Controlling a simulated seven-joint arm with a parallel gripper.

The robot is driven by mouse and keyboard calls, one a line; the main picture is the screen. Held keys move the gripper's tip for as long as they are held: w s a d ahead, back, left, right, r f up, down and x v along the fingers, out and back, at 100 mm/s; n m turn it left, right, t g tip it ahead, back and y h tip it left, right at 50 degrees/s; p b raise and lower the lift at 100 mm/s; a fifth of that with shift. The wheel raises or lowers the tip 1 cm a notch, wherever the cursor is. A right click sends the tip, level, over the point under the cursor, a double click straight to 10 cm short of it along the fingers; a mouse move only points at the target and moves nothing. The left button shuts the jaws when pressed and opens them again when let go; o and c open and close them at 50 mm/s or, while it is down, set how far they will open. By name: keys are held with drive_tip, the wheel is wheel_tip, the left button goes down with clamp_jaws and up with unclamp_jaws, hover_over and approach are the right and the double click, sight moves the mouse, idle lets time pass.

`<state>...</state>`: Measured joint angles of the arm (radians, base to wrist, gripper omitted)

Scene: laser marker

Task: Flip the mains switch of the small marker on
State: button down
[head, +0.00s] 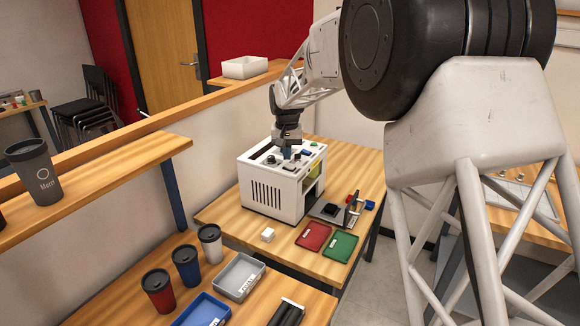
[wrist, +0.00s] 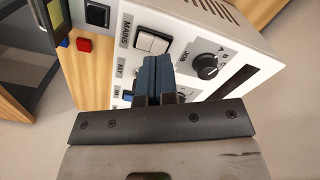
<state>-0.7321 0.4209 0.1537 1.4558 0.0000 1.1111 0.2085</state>
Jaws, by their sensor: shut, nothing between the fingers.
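The small marker (head: 248,185) is a white box with a slotted side, standing on the wooden table in the head view. Its top panel shows close in the wrist view. The mains switch (wrist: 152,40) is a pale rocker beside the printed word MAINS. I cannot tell for sure which side of it is pressed. My gripper (head: 287,154) points down at the panel. In the wrist view its blue-grey fingers (wrist: 157,60) are shut together and empty, with their tips just beside the switch's near edge. Whether they touch the panel is unclear.
A black JOB knob (wrist: 206,66) sits right of the fingers; another knob and a blue button (wrist: 127,96) are partly hidden near them.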

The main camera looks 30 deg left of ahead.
sight(288, 165)
drive_tip(key=shift+f, duration=1.3)
idle(1.1)
drive_tip(key=shift+r, duration=0.1)
drive_tip(key=shift+r, duration=3.45)
drive_tip(key=shift+d, duration=0.1)
